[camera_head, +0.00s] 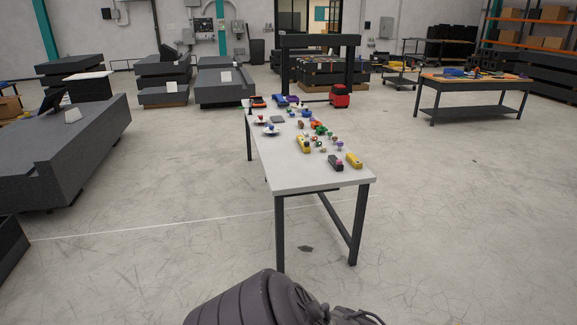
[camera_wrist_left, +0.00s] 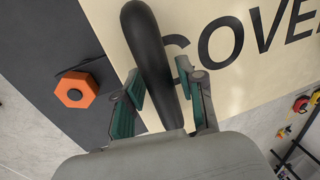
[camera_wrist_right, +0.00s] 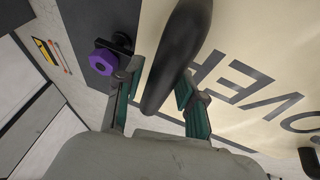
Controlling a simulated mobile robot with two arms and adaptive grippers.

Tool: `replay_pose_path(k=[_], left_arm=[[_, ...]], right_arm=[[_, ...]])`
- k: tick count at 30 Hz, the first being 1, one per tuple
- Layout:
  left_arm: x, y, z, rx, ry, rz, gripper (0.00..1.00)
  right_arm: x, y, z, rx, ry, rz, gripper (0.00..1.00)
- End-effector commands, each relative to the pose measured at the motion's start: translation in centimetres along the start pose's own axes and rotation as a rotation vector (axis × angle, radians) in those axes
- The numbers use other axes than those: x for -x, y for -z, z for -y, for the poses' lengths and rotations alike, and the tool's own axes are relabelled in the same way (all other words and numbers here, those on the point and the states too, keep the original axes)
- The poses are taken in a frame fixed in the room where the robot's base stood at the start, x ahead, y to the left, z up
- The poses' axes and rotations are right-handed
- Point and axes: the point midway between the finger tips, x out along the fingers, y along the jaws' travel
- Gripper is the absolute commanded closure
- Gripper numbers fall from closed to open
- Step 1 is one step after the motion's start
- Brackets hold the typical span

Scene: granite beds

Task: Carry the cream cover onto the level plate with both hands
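The cream cover with large dark letters fills much of the left wrist view (camera_wrist_left: 235,85) and the right wrist view (camera_wrist_right: 240,25). A thick black handle stands out from it in the left wrist view (camera_wrist_left: 148,45), and another in the right wrist view (camera_wrist_right: 178,60). My left gripper (camera_wrist_left: 161,85) has its fingers apart, on either side of its handle. My right gripper (camera_wrist_right: 160,85) likewise straddles its handle, with a gap visible at the left finger. Neither gripper shows in the head view. I cannot pick out the level plate for certain.
Beside the cover, an orange knob (camera_wrist_left: 76,90) and a purple knob (camera_wrist_right: 103,62) sit by dark surfaces. Ahead, a narrow table (camera_head: 300,180) holds many small items. Dark granite blocks (camera_head: 60,150) stand left, a workbench (camera_head: 470,85) right. Open floor lies between.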

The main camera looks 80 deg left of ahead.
Motion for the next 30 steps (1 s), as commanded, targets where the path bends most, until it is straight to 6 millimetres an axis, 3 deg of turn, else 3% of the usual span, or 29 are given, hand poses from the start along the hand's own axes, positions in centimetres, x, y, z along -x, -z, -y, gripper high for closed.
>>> replay_pose_path(k=[11, 16, 17, 23, 27, 30], left_arm=[[-0.04, 0.05, 0.02, 0.0, 0.0, -0.001, 0.5], [-0.04, 0.05, 0.03, 0.0, 0.0, -0.001, 0.21], [-0.04, 0.05, 0.03, 0.0, 0.0, -0.001, 0.2], [-0.04, 0.05, 0.03, 0.0, 0.0, -0.001, 0.2], [-0.17, 0.14, -0.06, 0.0, -0.002, -0.003, 0.41], [-0.13, 0.1, -0.04, 0.0, -0.001, -0.002, 0.41]], right_arm=[[-0.02, -0.07, 0.04, 0.0, 0.001, 0.001, 0.49], [-0.02, -0.07, 0.04, 0.0, 0.001, 0.001, 0.49], [-0.02, -0.07, 0.04, 0.0, 0.001, 0.001, 0.49], [-0.02, -0.06, 0.04, 0.0, 0.001, 0.001, 0.49], [-0.12, -0.21, 0.06, 0.001, 0.0, 0.004, 0.49], [-0.09, -0.16, 0.05, 0.001, 0.0, 0.003, 0.49]])
